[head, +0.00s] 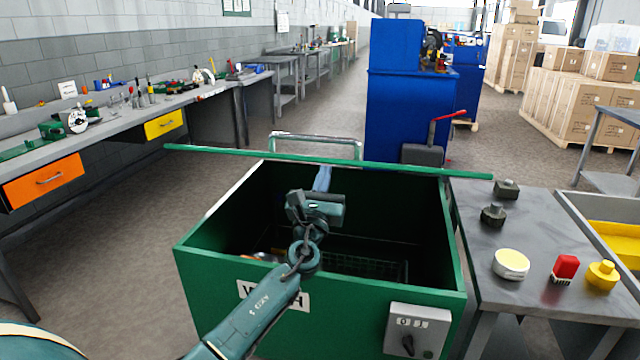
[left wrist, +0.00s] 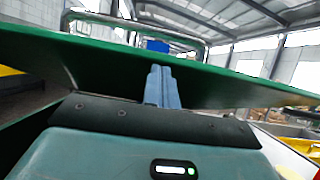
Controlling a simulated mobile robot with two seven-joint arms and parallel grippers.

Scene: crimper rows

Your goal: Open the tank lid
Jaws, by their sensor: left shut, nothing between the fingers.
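The green tank (head: 215,235) stands in front of me with its mouth open and a WASH label on its front. Its green lid (head: 410,169) is raised and shows almost edge-on as a thin bar across the back of the tank. A metal handle (head: 316,138) shows beyond the lid. My left gripper (head: 322,178) is over the tank, its blue fingers shut and empty, pointing away towards the lid. In the left wrist view the fingers (left wrist: 161,86) are at the lid's underside (left wrist: 100,65); whether they touch cannot be told. My right gripper is out of view.
A switch box (head: 417,331) is on the tank's front right. At right a grey table (head: 480,245) holds a white-and-yellow round tin (head: 511,264), a red brush (head: 564,268) and a yellow piece (head: 602,274). A blue cabinet (head: 408,110) stands behind. A workbench (head: 110,117) runs along the left wall.

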